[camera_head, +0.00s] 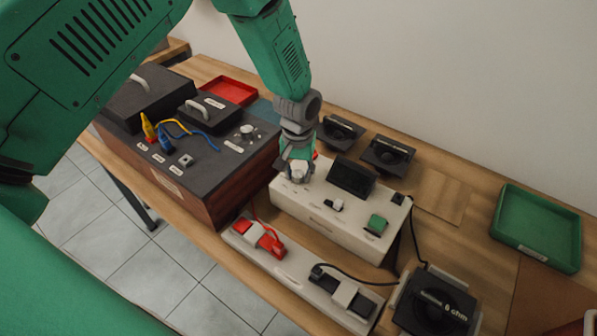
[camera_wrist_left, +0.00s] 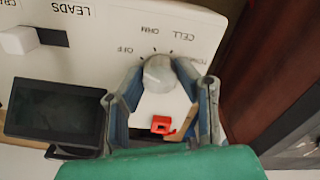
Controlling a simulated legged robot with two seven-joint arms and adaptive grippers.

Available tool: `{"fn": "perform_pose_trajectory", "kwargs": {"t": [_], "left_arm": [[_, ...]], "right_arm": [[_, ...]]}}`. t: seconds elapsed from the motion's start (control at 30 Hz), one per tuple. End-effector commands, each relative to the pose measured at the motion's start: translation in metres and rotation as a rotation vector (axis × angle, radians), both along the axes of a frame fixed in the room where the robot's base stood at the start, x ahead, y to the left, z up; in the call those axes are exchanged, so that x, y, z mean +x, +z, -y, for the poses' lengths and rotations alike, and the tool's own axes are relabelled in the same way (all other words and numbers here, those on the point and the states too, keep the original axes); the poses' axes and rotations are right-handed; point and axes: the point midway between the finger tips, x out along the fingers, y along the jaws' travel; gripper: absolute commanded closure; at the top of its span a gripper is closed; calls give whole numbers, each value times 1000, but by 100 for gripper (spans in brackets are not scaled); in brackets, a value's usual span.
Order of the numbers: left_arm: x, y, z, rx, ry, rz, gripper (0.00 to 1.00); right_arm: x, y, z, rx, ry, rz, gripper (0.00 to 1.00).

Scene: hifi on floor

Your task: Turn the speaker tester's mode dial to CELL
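The speaker tester (camera_head: 318,222) is a white box with a sloped top and a dark screen (camera_head: 351,178). Its pale round mode dial (camera_wrist_left: 160,74) sits at one end of the top, ringed by OFF, OHM, CELL and TONE marks. The lettering is upside down in the left wrist view. No pointer shows clearly on the dial. My left gripper (camera_wrist_left: 158,66) points down at the dial, one finger on each side. The fingertips are very close to it; I cannot tell if they touch. My right gripper is in neither view.
A red switch (camera_wrist_left: 162,124) shows between my fingers. A dark-topped wooden box (camera_head: 215,166) with leads stands close on the left. A white strip (camera_head: 300,268) with red clips lies in front. Speakers (camera_head: 388,154) stand behind; a green tray (camera_head: 537,226) is at right.

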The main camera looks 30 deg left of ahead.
Motion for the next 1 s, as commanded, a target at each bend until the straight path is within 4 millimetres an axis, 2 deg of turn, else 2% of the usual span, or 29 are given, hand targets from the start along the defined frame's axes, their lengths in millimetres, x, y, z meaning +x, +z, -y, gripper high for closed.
{"fn": "perform_pose_trajectory", "kwargs": {"t": [0.27, 0.47, 1.0], "left_arm": [[0, 0, 0, 0, -22, -1, 100], [0, 1, 0, 0, -106, -1, 100], [1, 1, 0, -1, -584, 0, 100]], "right_arm": [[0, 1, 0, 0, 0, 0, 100], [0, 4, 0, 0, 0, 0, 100], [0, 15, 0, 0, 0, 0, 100]]}}
